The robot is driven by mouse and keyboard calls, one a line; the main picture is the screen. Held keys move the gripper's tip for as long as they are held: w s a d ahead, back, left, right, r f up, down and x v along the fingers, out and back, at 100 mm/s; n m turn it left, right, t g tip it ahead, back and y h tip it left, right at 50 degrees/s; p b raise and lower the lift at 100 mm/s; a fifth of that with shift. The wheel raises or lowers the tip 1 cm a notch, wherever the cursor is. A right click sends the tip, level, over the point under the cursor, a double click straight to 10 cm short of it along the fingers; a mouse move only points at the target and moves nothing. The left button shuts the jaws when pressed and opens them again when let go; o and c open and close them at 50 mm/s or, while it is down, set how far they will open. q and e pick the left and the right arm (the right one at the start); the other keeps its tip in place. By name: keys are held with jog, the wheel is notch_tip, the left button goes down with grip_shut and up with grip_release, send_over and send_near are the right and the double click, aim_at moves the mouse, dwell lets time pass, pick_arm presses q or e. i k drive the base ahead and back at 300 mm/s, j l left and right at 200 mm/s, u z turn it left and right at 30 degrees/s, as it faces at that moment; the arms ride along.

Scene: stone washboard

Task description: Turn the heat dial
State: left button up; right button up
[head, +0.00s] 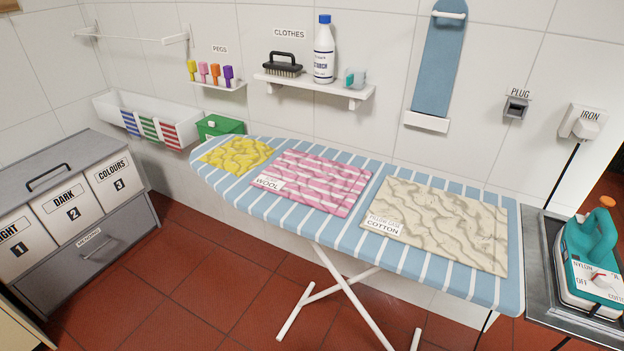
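A teal iron (588,262) rests on a dark metal stand at the right edge of the head view. Its heat dial (599,279) is on the white face towards me, with a red pointer mark. Labels around the dial include NYLON, OFF and what looks like COTTON, partly cut off or too small to read fully. Neither of my grippers shows in this view.
A striped ironing board (405,262) fills the middle, bearing yellow, pink WOOL (318,182) and beige COTTON (440,220) cloths. Its white legs stand on the red tile floor. A grey cabinet (120,252) with labelled bins is at left. An iron socket (583,122) is on the wall.

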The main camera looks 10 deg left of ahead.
aim_at(602, 278)
jog(key=z, duration=1.25)
